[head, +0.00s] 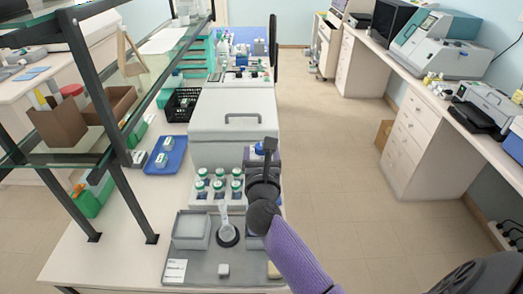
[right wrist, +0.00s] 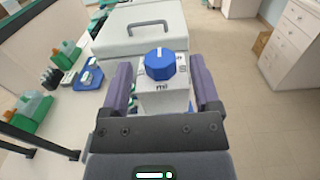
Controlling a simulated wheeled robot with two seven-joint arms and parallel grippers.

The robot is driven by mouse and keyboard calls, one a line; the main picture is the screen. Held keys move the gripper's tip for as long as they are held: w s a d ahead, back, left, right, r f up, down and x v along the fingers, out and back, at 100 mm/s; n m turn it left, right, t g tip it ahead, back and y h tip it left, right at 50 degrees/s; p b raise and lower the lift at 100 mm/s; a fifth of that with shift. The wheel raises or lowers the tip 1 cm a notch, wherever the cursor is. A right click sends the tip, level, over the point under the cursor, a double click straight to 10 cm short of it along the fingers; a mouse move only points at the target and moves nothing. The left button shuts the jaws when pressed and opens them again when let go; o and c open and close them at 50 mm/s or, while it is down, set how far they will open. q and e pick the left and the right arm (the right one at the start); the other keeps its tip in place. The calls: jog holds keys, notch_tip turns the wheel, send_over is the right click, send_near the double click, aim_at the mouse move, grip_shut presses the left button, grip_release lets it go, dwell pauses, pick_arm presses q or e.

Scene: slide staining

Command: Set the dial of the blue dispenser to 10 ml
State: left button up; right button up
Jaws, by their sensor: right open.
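The dispenser shows best in the right wrist view, as a white body (right wrist: 165,98) with "ml" lettering and a blue dial (right wrist: 160,66) on top. A pale pointer mark on the dial points roughly away from me; the scale numbers are too small to read. My right gripper (right wrist: 160,80) is open, with one finger on each side of the dispenser and visible gaps between. In the head view, my right gripper (head: 268,146) covers most of the dispenser, and only a bit of blue (head: 259,149) shows beside it. My left gripper is not in view.
A rack of green-capped bottles (head: 201,190) stands left of my right gripper. A large grey lidded box (head: 232,100) is behind it. A grey mat (head: 205,268) with a tray (head: 190,230) lies in front. A shelf frame (head: 90,80) stands at left; a blue tray (head: 166,156) is beyond.

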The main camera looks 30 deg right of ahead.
jog(key=shift+w+d, duration=0.2)
jog(key=shift+w, duration=0.15)
grip_shut()
